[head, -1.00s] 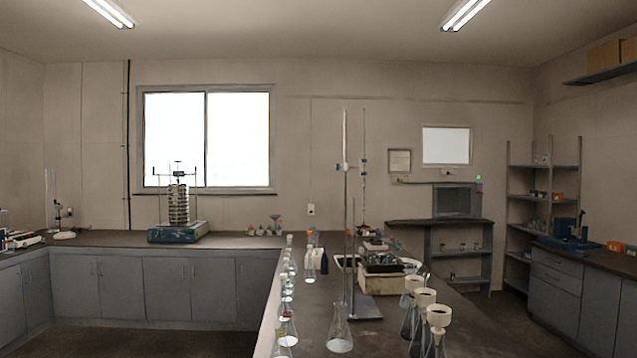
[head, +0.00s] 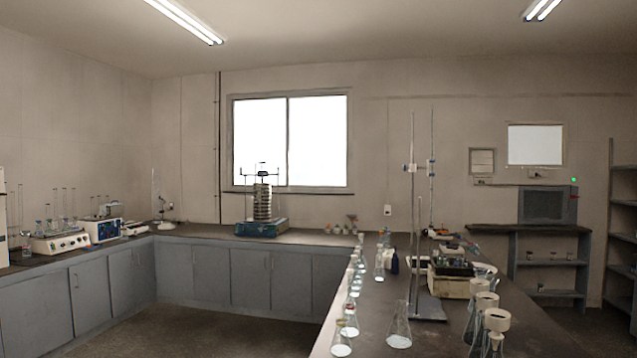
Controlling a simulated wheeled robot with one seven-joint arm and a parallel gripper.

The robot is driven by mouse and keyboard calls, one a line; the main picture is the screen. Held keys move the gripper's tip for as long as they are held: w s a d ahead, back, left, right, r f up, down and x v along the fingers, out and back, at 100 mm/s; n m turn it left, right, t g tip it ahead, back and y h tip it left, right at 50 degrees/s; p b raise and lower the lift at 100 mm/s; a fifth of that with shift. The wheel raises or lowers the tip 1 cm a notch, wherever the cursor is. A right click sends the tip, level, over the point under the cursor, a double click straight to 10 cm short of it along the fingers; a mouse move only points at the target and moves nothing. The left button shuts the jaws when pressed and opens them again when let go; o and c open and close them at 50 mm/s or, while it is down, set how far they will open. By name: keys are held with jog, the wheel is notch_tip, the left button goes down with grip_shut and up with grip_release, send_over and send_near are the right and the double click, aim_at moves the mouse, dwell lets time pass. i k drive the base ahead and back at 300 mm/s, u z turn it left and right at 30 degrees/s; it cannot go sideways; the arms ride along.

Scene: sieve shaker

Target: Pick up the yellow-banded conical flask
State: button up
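Several clear conical flasks stand in a row along the left edge of the middle bench. The nearest of them (head: 342,343) is close to the bottom of the head view, with another flask (head: 351,325) just behind it. A larger clear flask (head: 399,334) stands apart to their right, and a further flask (head: 379,271) stands farther back. Small coloured marks show on some flasks, but they are too small to tell which one has a yellow band. My gripper is not in view.
Open floor (head: 240,322) lies left of the bench. A sieve shaker (head: 262,228) stands on the back counter.

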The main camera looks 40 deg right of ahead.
aim_at(340, 345)
jog(key=u, duration=0.05)
jog(key=i, duration=3.3)
jog(key=z, duration=3.9)
jog(key=i, duration=0.7)
jog(key=z, duration=0.7)
